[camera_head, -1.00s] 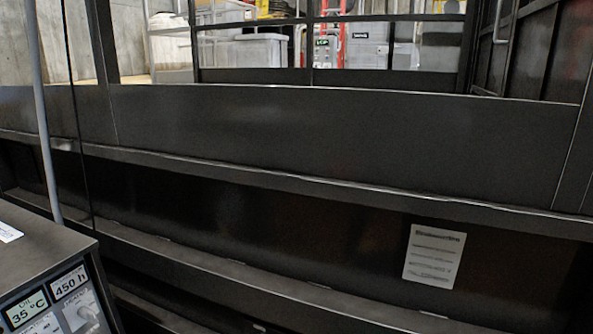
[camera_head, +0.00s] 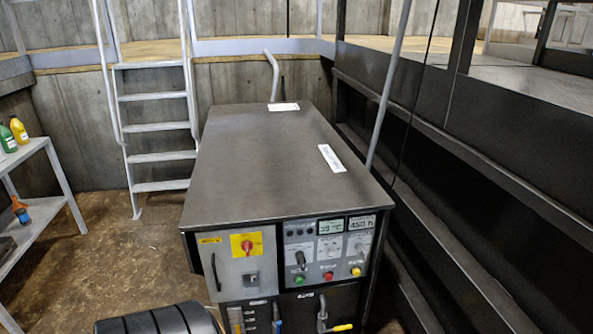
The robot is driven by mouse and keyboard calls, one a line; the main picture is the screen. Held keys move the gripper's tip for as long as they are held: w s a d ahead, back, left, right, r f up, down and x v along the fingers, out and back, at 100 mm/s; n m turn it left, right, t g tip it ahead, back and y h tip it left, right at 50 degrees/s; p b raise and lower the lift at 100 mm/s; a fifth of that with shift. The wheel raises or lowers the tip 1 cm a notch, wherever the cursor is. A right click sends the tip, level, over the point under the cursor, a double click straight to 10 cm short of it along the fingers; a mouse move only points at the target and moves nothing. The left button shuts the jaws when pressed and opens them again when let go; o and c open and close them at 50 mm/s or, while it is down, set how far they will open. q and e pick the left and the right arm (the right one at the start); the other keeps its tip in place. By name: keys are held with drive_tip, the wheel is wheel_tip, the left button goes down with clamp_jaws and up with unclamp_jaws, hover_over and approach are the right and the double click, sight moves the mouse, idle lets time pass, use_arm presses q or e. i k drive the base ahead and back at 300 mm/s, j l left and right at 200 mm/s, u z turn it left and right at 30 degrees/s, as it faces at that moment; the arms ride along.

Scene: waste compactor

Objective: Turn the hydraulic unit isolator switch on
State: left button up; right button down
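The hydraulic unit (camera_head: 262,160) is a large dark cabinet in the middle of the head view, with its control front facing me. A red rotary switch (camera_head: 247,246) on a yellow plate sits on the grey door at the left of that front; it looks like the isolator. Its exact position is too small to read. To its right is a panel (camera_head: 329,250) with lit displays reading about 39 °C and 450 h, a black selector (camera_head: 300,260), and green, red and yellow buttons.
Levers and a yellow-handled valve (camera_head: 340,328) sit low on the unit's front. A shelf (camera_head: 40,210) with bottles stands at the left, and a ladder (camera_head: 158,127) behind. A dark compactor wall (camera_head: 470,170) runs along the right. Brown floor lies open left of the unit.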

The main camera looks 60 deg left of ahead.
sight(247, 246)
drive_tip(key=u, duration=1.95)
